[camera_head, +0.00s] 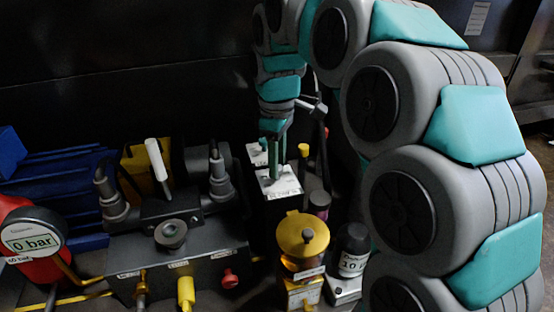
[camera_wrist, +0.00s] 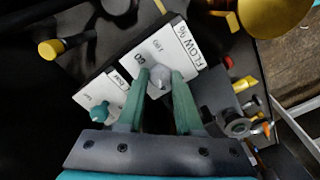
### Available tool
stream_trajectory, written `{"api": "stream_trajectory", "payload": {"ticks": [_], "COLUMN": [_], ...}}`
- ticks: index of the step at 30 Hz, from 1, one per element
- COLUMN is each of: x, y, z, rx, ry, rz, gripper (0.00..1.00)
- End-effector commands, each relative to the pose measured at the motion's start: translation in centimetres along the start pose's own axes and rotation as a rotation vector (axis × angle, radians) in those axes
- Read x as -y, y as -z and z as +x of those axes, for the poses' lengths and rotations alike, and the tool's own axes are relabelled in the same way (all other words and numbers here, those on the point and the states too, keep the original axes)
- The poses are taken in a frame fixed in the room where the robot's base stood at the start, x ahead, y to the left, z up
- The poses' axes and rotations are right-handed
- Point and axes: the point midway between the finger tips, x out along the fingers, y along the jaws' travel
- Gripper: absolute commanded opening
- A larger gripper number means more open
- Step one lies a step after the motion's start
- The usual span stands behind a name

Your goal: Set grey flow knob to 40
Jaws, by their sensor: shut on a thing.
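The grey flow knob (camera_wrist: 157,88) sits on a white plate (camera_wrist: 172,47) marked "FLOW %" in the wrist view, with "60" readable beside the knob. My gripper (camera_wrist: 160,76) is shut on the knob, one green finger on each side. The knob's pointer and exact setting cannot be read. In the head view my gripper (camera_head: 274,168) reaches down from above onto the white-topped flow box (camera_head: 284,184), and its fingers hide the knob.
A second white-topped box with a teal knob (camera_wrist: 99,112) stands close beside the flow plate.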

Motion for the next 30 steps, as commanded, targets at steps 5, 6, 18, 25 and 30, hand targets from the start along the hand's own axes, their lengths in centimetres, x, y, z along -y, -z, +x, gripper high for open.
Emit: {"api": "stream_trajectory", "payload": {"ticks": [5,6,18,25,30], "x": [0.00,-0.01,-0.03,-0.02,-0.02], "y": [0.05,0.05,0.05,0.03,0.01], "z": [-0.09,-0.08,-0.06,-0.03,-0.01], "rx": [-0.002,-0.002,-0.002,-0.002,-0.001], "ry": [-0.001,-0.001,-0.002,-0.001,-0.001], "rz": [-0.032,-0.036,-0.039,-0.039,-0.039], "gripper": [0.00,0.00,0.00,0.60,0.64]}}
